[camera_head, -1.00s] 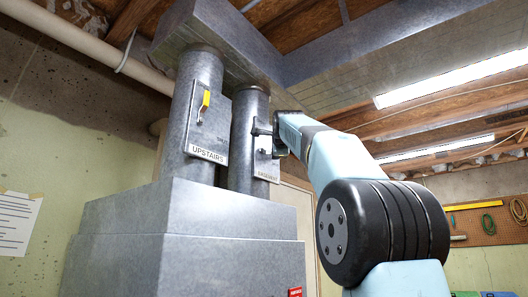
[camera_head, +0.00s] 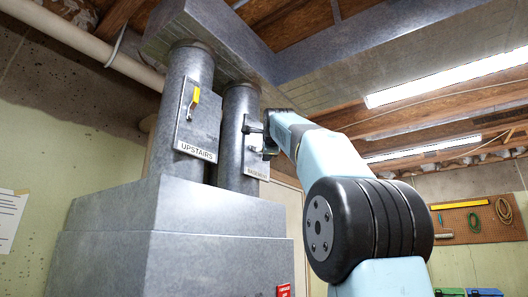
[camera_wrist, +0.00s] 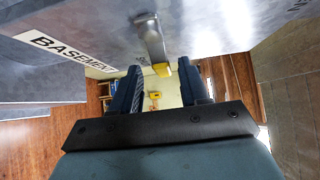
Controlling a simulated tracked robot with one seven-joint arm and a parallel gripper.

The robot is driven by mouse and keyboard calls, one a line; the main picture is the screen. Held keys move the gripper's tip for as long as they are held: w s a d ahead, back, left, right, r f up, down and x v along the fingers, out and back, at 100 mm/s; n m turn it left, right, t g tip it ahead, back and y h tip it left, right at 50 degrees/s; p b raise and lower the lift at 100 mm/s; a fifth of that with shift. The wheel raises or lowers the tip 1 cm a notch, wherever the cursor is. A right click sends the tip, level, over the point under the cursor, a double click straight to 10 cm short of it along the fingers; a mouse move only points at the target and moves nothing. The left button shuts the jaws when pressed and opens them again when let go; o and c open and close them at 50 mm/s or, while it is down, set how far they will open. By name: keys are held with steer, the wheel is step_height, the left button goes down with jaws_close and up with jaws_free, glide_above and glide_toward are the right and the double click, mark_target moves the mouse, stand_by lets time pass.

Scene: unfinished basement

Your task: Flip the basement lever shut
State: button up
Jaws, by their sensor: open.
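The basement damper plate (camera_head: 255,172) is on the right duct, its lever mostly hidden behind my gripper (camera_head: 265,138) in the head view. In the wrist view, the lever (camera_wrist: 150,38) is a grey metal handle with a yellow tip, on the grey plate beside the BASEMENT label (camera_wrist: 65,48). My gripper (camera_wrist: 160,82) is open, its two dark fingers pointing toward the lever's yellow end. The tip appears at or just beyond the gap, nearer the right finger; I cannot tell whether they touch.
The upstairs plate (camera_head: 198,125), with a yellow-tipped lever, is on the left duct (camera_head: 180,80). A grey metal furnace box (camera_head: 170,250) stands below. A large overhead duct (camera_head: 330,60) runs above my arm. A pegboard (camera_head: 475,220) hangs far right.

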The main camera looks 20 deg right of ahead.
steer(key=v, duration=1.3)
steer(key=shift+s, duration=0.35)
steer(key=shift+f, duration=0.15)
